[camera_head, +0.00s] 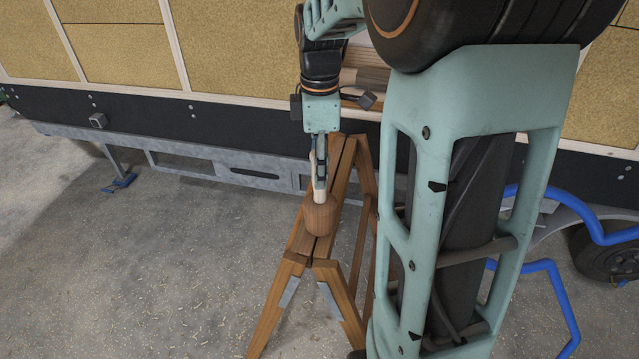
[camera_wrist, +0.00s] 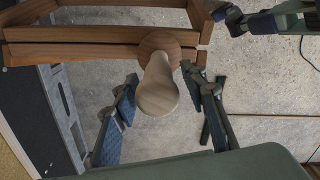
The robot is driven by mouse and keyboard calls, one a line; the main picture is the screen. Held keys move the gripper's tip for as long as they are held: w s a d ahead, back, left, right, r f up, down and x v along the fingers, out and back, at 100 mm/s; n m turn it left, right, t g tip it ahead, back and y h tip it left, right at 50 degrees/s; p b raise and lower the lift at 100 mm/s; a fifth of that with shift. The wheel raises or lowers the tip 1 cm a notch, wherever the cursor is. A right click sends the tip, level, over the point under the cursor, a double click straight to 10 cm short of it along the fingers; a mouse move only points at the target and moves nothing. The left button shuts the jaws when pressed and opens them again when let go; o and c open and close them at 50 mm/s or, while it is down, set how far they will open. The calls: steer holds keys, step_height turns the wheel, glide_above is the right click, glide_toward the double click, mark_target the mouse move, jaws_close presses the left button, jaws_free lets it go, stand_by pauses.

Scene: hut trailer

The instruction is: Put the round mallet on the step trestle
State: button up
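The round mallet (camera_head: 321,219) has a brown wooden cylindrical head and a pale handle. It stands head down and roughly upright over the near end of the step trestle (camera_head: 343,172), and its head appears to rest on the top boards. In the wrist view the mallet's pale handle (camera_wrist: 157,88) points toward the camera, with the trestle boards (camera_wrist: 90,53) behind it. My gripper (camera_head: 319,180) is above the mallet around the handle. In the wrist view my gripper's fingers (camera_wrist: 160,76) are spread, one on each side of the handle, with gaps visible.
A trailer wall with yellowish panels (camera_head: 110,70) and a dark lower band stands behind the trestle. Stacked timber (camera_head: 365,80) shows partly behind my arm. Blue pipes (camera_head: 555,270) and a wheel (camera_head: 608,255) are at the right.

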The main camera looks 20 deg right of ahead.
step_height(320, 180, up, 6)
steer(key=shift+f, duration=0.25)
stand_by(0.4)
